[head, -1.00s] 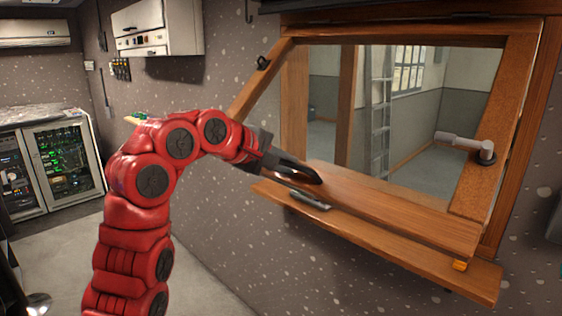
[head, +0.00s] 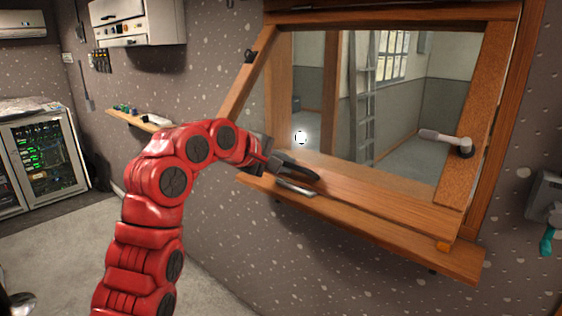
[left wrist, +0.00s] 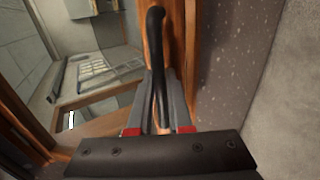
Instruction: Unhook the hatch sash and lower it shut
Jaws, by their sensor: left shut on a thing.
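The wooden hatch sash (head: 470,110) is glazed and tilted, its lower rail standing out toward me just above a wooden sill shelf (head: 400,245). A grey lever (head: 445,140) sits on its right stile. A small black fitting (head: 248,56) shows at the upper left; I cannot tell whether it is the hook. My left gripper (head: 300,184) is at the left part of the lower rail, shut on a black curved handle (head: 298,168). The handle also shows between the grey fingers in the left wrist view (left wrist: 154,40). My right gripper is not in view.
A small wall shelf (head: 135,118) with little items is left of the hatch. A white wall cabinet (head: 140,22) hangs above. A glass-fronted rack (head: 50,150) stands far left. A grey box (head: 545,200) with a teal item is on the right wall. Bare floor lies below.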

